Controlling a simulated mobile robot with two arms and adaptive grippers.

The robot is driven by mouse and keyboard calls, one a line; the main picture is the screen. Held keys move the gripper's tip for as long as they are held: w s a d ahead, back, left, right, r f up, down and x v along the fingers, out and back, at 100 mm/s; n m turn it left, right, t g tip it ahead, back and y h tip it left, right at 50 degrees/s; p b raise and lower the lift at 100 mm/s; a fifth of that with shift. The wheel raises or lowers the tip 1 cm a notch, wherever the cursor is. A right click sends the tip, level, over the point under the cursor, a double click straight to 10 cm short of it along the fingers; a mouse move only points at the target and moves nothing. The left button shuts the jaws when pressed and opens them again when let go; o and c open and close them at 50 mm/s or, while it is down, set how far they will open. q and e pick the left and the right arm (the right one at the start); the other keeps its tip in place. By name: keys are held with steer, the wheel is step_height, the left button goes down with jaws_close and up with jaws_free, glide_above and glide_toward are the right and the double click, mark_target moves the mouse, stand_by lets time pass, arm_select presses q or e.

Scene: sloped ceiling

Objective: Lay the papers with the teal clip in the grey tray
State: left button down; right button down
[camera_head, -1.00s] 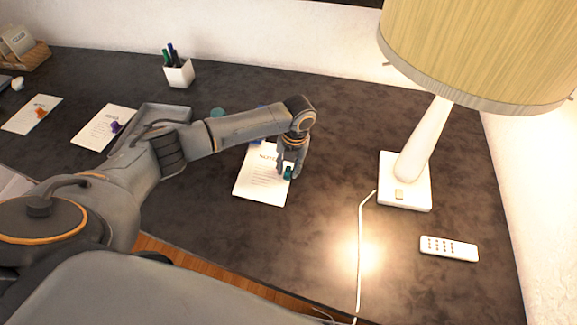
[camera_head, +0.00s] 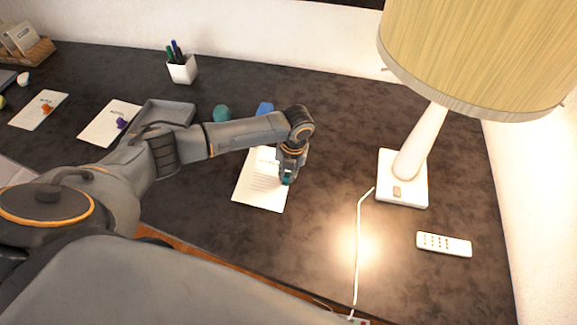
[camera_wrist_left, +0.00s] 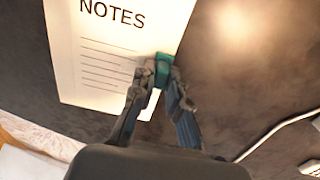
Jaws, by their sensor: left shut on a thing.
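The papers with the teal clip (camera_head: 259,189) lie on the dark desk under my left forearm. Their printed heading reads NOTES in the left wrist view (camera_wrist_left: 95,60). The teal clip (camera_wrist_left: 162,70) sits at the edge of the sheets. My left gripper (camera_head: 286,180) is shut on the teal clip, with its fingertips on either side of it in the left wrist view (camera_wrist_left: 168,80). The grey tray (camera_head: 165,112) stands left of the papers, partly hidden behind my left arm. My right gripper is not in view.
Papers with a purple clip (camera_head: 109,124) and papers with an orange clip (camera_head: 38,110) lie left of the tray. A pen cup (camera_head: 182,69), a teal round object (camera_head: 221,113) and a blue object (camera_head: 264,108) stand behind. A lamp (camera_head: 403,178), its cord and a remote (camera_head: 444,244) are at right.

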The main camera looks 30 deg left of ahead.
mark_target(284, 191)
arm_select(q)
steer(key=shift+s+d+p, duration=0.25)
steer(key=shift+s+p, duration=0.5)
steer(key=shift+s, duration=0.2)
steer(key=shift+s+d+p, duration=0.25)
steer(key=shift+s+p, duration=0.5)
steer(key=shift+s, duration=0.15)
steer(key=c, duration=1.3)
jaws_free()
steer(key=shift+o, duration=0.2)
steer(key=shift+r, duration=0.1)
step_height(284, 191, up, 12)
steer(key=d, duration=0.1)
steer(key=shift+w+d, duration=0.15)
steer(key=shift+w, duration=0.05)
